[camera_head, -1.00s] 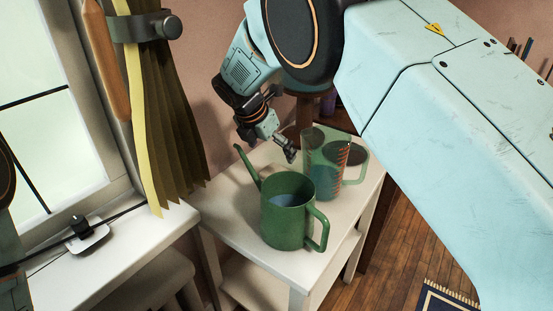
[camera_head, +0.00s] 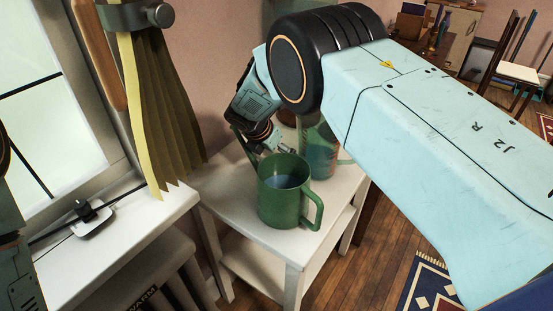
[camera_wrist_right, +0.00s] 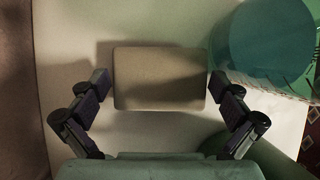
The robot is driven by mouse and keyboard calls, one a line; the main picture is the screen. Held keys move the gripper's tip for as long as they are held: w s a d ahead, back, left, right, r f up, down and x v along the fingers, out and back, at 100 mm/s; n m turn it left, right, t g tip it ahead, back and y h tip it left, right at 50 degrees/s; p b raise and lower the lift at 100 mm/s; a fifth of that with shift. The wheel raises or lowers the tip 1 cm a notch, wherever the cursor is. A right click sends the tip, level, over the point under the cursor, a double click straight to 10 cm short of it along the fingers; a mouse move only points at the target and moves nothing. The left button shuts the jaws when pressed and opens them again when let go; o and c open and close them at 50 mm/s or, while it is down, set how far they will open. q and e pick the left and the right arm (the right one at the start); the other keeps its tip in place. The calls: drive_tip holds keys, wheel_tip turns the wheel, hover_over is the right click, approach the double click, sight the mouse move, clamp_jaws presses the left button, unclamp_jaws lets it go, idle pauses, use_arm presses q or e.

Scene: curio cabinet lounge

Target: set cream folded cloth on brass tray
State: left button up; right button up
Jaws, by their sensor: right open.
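The cream folded cloth (camera_wrist_right: 160,78) shows in the right wrist view as a flat rounded rectangle on the pale tabletop. My right gripper (camera_wrist_right: 160,84) is open, with one finger on each side of the cloth and a gap beside it. In the head view the right gripper (camera_head: 285,151) reaches down behind the green watering can, its fingertips partly hidden. The cloth is hidden there too. I see no brass tray in either view. My left gripper is not in view.
The green watering can (camera_head: 284,200) and a clear green jug (camera_head: 322,150) holding liquid stand close to my right gripper on the white side table (camera_head: 235,205). A windowsill (camera_head: 120,235) with a small black-and-white device (camera_head: 92,218) and a curtain (camera_head: 165,100) are at left.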

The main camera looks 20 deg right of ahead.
drive_tip(key=shift+w+d+f, duration=0.1)
drive_tip(key=shift+d+f, duration=0.05)
drive_tip(key=shift+f, duration=0.1)
drive_tip(key=shift+c, duration=0.2)
drive_tip(key=c, duration=0.9)
